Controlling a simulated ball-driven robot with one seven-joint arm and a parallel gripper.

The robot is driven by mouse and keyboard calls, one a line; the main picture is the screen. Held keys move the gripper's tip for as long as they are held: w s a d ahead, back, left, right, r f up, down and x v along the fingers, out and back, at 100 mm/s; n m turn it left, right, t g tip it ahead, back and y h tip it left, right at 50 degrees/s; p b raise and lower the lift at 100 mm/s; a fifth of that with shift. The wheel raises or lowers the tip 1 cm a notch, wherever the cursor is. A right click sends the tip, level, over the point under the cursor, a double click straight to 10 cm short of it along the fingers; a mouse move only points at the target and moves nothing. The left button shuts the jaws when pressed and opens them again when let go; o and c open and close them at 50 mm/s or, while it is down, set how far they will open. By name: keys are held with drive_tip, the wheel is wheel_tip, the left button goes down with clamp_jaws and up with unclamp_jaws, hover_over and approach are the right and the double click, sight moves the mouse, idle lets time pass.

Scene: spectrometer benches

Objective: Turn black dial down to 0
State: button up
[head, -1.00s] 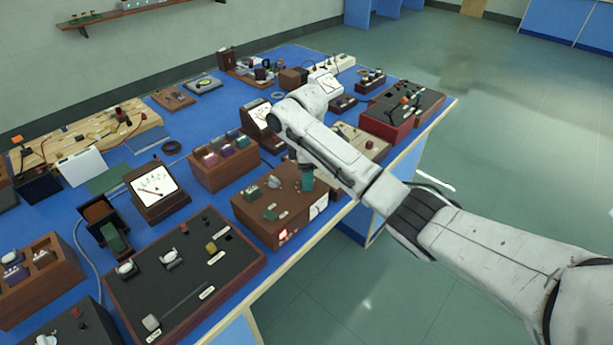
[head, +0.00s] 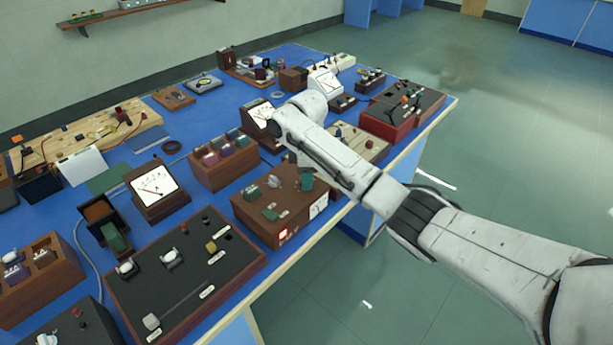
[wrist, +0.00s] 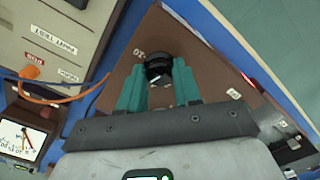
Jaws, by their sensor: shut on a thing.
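The black dial (wrist: 158,68) stands on top of a brown wooden box (wrist: 118,82). My gripper (wrist: 160,84) is shut on the dial, with one teal finger on each side of it. In the head view my gripper (head: 306,180) is over the back right of the brown box (head: 262,228). The dial is hidden there by my arm and fingers. Its exact setting is not readable.
A pale panel box (wrist: 50,42) with an orange wire (wrist: 45,95) lies close to the brown box. A meter (head: 262,115) and a wooden rack (head: 222,160) stand behind. A black-topped board (head: 190,290) is front left. Open floor is to the right.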

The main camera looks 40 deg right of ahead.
drive_tip(key=shift+c, duration=0.4)
drive_tip(key=shift+n, duration=0.4)
drive_tip(key=n+p, duration=0.1)
drive_tip(key=n, duration=0.3)
drive_tip(key=shift+n, duration=0.3)
drive_tip(key=n, duration=0.5)
drive_tip(key=shift+p, duration=0.35)
drive_tip(key=n, duration=1.1)
drive_tip(key=o, duration=1)
